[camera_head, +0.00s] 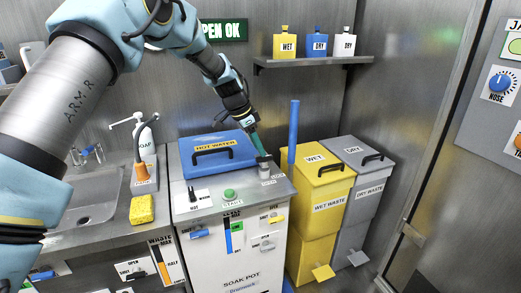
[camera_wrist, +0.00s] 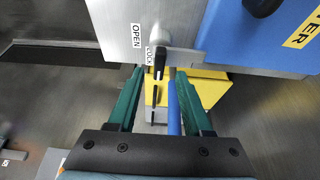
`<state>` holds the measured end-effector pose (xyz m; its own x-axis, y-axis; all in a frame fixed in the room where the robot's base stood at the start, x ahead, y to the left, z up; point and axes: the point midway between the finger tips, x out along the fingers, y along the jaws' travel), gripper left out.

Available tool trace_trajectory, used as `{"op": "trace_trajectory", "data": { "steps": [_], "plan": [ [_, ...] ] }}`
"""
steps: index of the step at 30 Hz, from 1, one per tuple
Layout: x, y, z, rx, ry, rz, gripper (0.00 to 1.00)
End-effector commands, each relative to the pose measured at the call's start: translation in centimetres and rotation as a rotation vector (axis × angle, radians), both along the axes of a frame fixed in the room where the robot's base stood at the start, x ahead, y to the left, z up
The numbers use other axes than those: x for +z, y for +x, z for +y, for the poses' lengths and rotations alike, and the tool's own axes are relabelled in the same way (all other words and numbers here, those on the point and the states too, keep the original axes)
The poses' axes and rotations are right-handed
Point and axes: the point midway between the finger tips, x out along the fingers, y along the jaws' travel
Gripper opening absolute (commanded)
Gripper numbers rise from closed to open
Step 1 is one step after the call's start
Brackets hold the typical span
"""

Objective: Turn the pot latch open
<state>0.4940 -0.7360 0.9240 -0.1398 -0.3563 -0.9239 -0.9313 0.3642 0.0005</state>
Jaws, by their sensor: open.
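The pot latch (camera_wrist: 159,38) is a grey round knob with a black lever on the steel top of the soak pot, beside the blue lid. In the wrist view its lever points down the picture, beside the LOCK label (camera_wrist: 150,56); the OPEN label (camera_wrist: 136,35) is further left. My gripper (camera_wrist: 159,73) is open, with its two teal fingers apart on either side of the lever's end. I cannot tell whether either finger touches it. In the head view the grey latch (camera_head: 264,171) shows at the pot's right, just below my gripper (camera_head: 262,156).
The blue HOT WATER lid (camera_head: 215,155) with a black handle lies left of the latch. Yellow (camera_head: 326,172) and grey (camera_head: 374,160) waste bins stand at the right, with a blue upright post (camera_head: 293,130) near my gripper. A sink (camera_head: 95,195) is at the left.

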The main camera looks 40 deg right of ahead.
Motion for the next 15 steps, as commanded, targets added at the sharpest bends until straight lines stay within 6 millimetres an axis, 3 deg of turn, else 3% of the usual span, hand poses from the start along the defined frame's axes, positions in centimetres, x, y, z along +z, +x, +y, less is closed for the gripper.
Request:
{"op": "trace_trajectory", "data": {
  "steps": [6,15],
  "plan": [
    [-2.4,-0.4,-0.9,0.001,0.001,0.001,0.5],
    [-3.0,-0.4,-1.2,0.001,0.0,-0.001,0.5]
  ]
}}
